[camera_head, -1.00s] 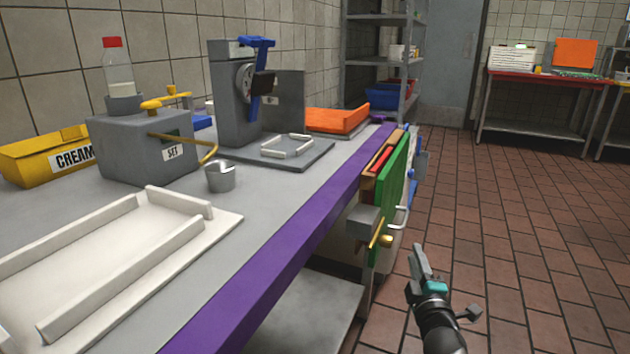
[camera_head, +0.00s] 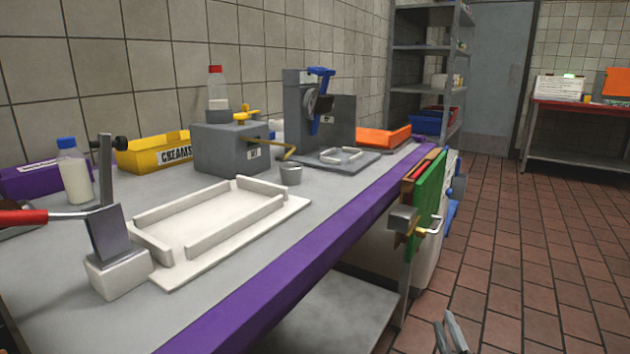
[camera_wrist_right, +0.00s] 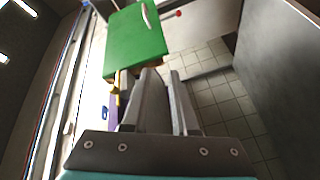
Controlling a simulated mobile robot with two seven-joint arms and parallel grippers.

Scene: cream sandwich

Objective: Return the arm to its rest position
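My right gripper (camera_head: 452,330) shows at the bottom edge of the head view, low over the tiled floor and to the right of the counter. Its two grey fingers also show in the right wrist view (camera_wrist_right: 161,72), with a narrow gap between them and nothing held. The rest of my right arm is out of the head view. My left gripper is not in view.
The counter with its purple edge (camera_head: 262,300) fills the left. Beside my gripper, a green board (camera_head: 428,203) hangs at the counter's end; it also shows in the wrist view (camera_wrist_right: 135,42). A white tray (camera_head: 290,205) lies on the counter. The floor right is clear.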

